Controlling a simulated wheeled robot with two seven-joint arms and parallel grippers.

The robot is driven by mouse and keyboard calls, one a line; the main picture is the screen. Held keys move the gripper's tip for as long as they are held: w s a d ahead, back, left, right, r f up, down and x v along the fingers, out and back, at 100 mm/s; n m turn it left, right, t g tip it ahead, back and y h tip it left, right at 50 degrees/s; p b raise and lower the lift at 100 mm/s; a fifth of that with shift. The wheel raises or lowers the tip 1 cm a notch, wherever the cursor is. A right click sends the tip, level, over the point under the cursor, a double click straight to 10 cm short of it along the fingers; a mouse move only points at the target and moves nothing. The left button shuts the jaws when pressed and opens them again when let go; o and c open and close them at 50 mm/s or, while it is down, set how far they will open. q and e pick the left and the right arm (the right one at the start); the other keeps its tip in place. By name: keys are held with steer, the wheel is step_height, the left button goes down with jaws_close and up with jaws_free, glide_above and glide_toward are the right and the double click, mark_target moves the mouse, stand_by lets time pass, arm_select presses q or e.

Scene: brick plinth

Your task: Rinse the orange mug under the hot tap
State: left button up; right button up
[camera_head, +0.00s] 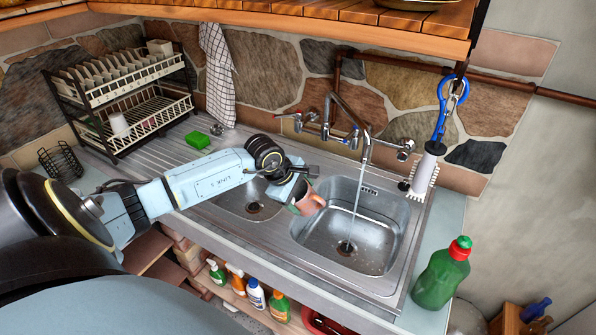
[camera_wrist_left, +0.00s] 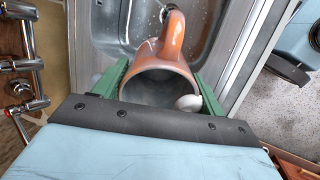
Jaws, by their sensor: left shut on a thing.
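The orange mug (camera_head: 309,203) is held by my left gripper (camera_head: 299,191) above the divider at the left side of the right basin. In the left wrist view, the mug (camera_wrist_left: 166,48) sits between the green fingers, its open mouth facing the camera and its handle pointing up. A small white thing (camera_wrist_left: 189,102) shows at its mouth; I cannot tell what it is. The tap (camera_head: 366,141) has a curved spout, and water (camera_head: 356,205) runs from it into the right basin (camera_head: 377,262). The mug is left of the stream, apart from it. My right gripper is out of view.
A smaller basin (camera_head: 232,204) lies to the left. A dish rack (camera_head: 128,100) and green sponge (camera_head: 197,139) stand at the back left. A green bottle (camera_head: 440,275) is on the front right counter. A brush (camera_head: 427,165) hangs at the right wall.

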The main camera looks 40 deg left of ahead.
arm_select(q)
steer(key=w, duration=0.1)
steer(key=w+d+b, duration=0.1)
steer(key=w, duration=0.1)
steer(key=w+f+b, duration=0.1)
steer(key=shift+w+d, duration=0.15)
steer(key=shift+d, duration=0.05)
steer(key=w+d+f+b, duration=0.1)
steer(key=w+d+b, duration=0.1)
steer(key=w+b, duration=0.4)
steer(key=shift+w+f+b, duration=0.25)
steer(key=shift+w+b, duration=0.1)
steer(key=shift+w, duration=0.8)
steer(key=shift+d, duration=0.2)
steer(key=shift+s+d, duration=0.15)
steer(key=shift+d, duration=0.35)
